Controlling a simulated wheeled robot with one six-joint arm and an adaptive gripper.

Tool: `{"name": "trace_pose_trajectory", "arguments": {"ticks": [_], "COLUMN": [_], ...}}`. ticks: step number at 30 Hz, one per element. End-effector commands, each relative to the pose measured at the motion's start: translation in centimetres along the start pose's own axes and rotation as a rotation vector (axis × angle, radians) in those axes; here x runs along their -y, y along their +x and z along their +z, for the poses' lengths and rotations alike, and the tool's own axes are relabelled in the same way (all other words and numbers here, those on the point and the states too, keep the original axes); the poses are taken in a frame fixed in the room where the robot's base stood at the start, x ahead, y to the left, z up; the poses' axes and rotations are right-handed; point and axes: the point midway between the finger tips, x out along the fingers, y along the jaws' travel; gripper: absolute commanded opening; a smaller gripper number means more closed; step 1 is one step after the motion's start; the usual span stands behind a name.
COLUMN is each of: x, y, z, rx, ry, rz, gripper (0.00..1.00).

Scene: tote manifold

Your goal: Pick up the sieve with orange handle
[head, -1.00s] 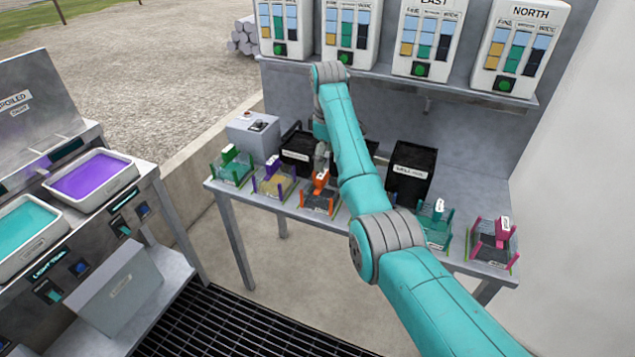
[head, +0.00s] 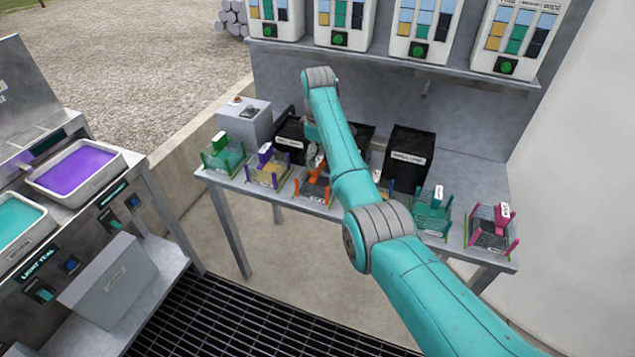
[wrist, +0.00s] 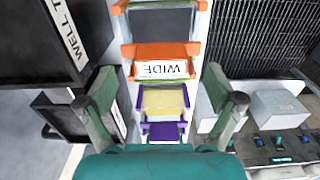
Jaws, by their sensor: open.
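The sieve with the orange handle (head: 312,187) sits on the grey bench, between the purple-handled sieve and another largely behind my arm. In the wrist view its orange handle, labelled WIDE (wrist: 160,64), is upside down, with the dark mesh beyond it. My gripper (wrist: 163,100) is open, one finger on each side of the picture, with the orange handle ahead between the finger lines. Nothing is held. In the head view my forearm hides part of the gripper and I cannot tell whether it touches the handle.
Green (head: 224,155), purple (head: 268,168), teal (head: 433,215) and pink (head: 492,230) handled sieves line the bench's front edge. Black bins (head: 409,160) stand close behind. A grey box (head: 243,122) is at the left end. A shelf (head: 400,65) with dispensers runs above.

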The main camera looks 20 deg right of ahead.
Motion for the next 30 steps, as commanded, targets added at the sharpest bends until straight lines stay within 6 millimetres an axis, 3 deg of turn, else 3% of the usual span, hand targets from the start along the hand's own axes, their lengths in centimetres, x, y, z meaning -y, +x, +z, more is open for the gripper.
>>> {"name": "trace_pose_trajectory", "arguments": {"ticks": [6,13,14,24,30], "x": [0.1,0.1,0.1,0.1,0.1], "y": [2.8,3.0,3.0,3.1,3.0], "z": [0.0,0.0,0.0,0.0,0.0], "rx": [0.001,0.000,0.000,0.001,0.001], "ry": [0.000,0.000,0.000,0.000,0.000], "rz": [-0.002,0.000,0.000,-0.001,-0.001], "gripper": [0.92,0.92,0.87,0.02,0.00]}}
